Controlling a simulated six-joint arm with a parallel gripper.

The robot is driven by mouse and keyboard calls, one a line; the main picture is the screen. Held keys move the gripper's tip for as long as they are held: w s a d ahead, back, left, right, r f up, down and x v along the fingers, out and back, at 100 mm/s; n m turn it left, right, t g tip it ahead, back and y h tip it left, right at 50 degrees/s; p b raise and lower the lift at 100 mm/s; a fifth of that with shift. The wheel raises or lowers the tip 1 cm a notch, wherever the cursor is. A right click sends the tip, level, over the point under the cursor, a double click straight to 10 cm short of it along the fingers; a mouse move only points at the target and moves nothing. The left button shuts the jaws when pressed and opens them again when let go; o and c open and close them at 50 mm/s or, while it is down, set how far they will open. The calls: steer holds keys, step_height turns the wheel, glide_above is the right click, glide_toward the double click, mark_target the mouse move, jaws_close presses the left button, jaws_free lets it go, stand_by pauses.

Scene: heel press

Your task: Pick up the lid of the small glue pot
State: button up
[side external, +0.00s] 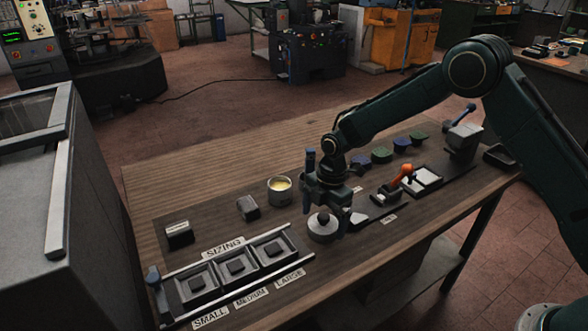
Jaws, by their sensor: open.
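The small glue pot (280,190) is a light grey round pot standing open on the bench, with pale yellow glue showing inside. A round grey lid (321,235) with a dark knob on top lies on the bench, to the right of the pot and nearer the camera. My gripper (324,213) points down at the lid and is open. Its fingers appear to be on either side of the knob. I cannot tell whether they touch it.
A sizing tray (236,267) with three compartments lies at the front left. Dark blocks stand behind it. An orange-handled tool (400,178) and a pale pad (424,180) lie to the right. Blue and green pieces (381,154) line the back. Bare wood (200,180) lies at the back left.

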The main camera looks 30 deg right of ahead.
mark_target(323, 215)
steer(key=shift+c, duration=0.5)
steer(key=c, duration=0.7)
steer(key=shift+o, duration=0.2)
steer(key=shift+r, duration=0.15)
step_height(323, 215, up, 20)
steer(key=shift+w+f, duration=0.15)
steer(key=shift+f, duration=0.05)
